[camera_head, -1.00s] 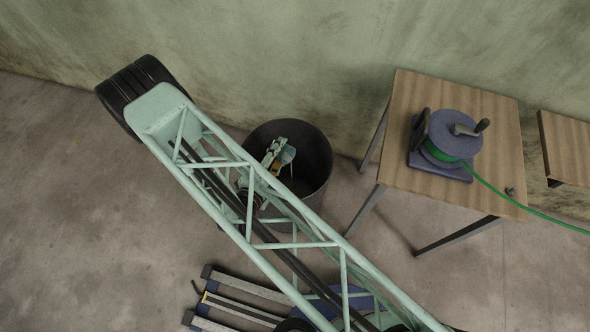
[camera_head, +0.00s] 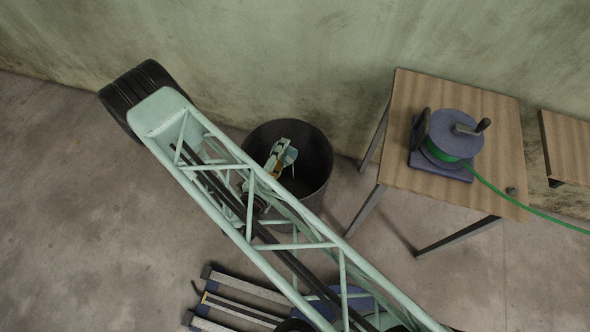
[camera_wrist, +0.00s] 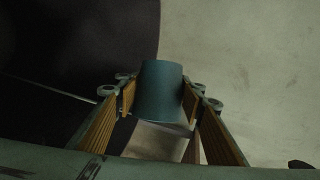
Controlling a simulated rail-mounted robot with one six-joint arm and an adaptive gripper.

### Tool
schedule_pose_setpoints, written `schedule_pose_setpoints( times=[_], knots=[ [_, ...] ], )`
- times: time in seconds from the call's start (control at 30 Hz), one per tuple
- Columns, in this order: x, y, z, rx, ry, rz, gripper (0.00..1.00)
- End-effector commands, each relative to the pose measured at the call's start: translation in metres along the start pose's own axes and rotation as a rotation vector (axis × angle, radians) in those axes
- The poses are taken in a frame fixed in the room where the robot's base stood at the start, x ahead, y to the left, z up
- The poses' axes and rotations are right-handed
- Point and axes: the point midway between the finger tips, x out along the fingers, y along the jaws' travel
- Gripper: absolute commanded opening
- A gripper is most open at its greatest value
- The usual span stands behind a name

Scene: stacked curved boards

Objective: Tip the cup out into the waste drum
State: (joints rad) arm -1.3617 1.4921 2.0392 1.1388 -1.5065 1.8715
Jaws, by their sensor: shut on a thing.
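The waste drum (camera_head: 318,165) is a dark, round, open-topped bin on the floor against the wall. In the wrist view its dark wall (camera_wrist: 70,45) fills the upper left. My gripper (camera_head: 284,160) is over the drum's opening in the head view, partly hidden by my arm. In the wrist view my gripper (camera_wrist: 158,105) is shut on the cup (camera_wrist: 160,88), a blue-green cylinder between the two ribbed fingers. The cup also shows small at the gripper's tip in the head view (camera_head: 291,155). The cup's inside is hidden.
A wooden table (camera_head: 420,110) stands right of the drum, holding a blue cable reel (camera_head: 452,140) with a green cable running right. Another wooden top (camera_head: 568,145) is at the far right. A folded step ladder (camera_head: 240,305) lies on the floor below. The floor at left is clear.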

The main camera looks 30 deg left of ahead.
Motion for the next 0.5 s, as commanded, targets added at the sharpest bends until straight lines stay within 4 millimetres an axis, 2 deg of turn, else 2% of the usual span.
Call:
schedule_pose_setpoints(
  times=[0.5],
  knots=[
    [-0.0014, -0.0018, -0.0018, 0.051, -0.011, -0.022, 0.23]
  ],
)
